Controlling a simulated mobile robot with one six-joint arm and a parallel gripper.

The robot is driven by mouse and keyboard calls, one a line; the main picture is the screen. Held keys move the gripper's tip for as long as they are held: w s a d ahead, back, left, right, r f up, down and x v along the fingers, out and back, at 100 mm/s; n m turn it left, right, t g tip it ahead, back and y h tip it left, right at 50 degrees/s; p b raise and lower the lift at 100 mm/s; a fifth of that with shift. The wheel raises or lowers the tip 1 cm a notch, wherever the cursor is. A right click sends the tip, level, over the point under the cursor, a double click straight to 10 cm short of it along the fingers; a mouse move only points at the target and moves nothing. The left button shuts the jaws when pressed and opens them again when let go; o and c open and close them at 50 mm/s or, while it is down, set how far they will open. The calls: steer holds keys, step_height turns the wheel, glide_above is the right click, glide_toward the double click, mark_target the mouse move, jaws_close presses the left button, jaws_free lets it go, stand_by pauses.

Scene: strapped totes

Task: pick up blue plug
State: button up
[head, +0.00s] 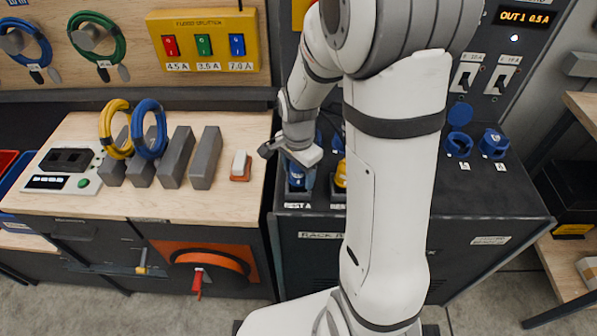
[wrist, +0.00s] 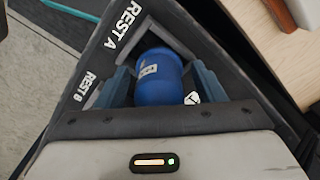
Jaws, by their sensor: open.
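The blue plug (head: 296,178) stands in the slot marked REST A at the front left of the dark rack. In the wrist view the blue plug (wrist: 158,82) shows its rounded body with a small white label. My gripper (head: 303,170) is over this slot. In the wrist view my gripper (wrist: 163,76) is open, with one blue-grey finger on each side of the plug. I cannot tell whether either finger touches it. The plug's lower end is hidden in the rest and behind the gripper body.
A yellow plug (head: 341,174) stands just right, partly behind my arm. Two blue sockets, one with its lid up (head: 459,144) and one beside it (head: 494,143), are on the rack's right. The wooden bench (head: 225,200) on the left holds grey blocks and cable coils.

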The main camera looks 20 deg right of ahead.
steer(key=shift+c, duration=0.4)
steer(key=c, duration=1.1)
steer(key=shift+o, duration=0.2)
steer(key=shift+r, duration=0.1)
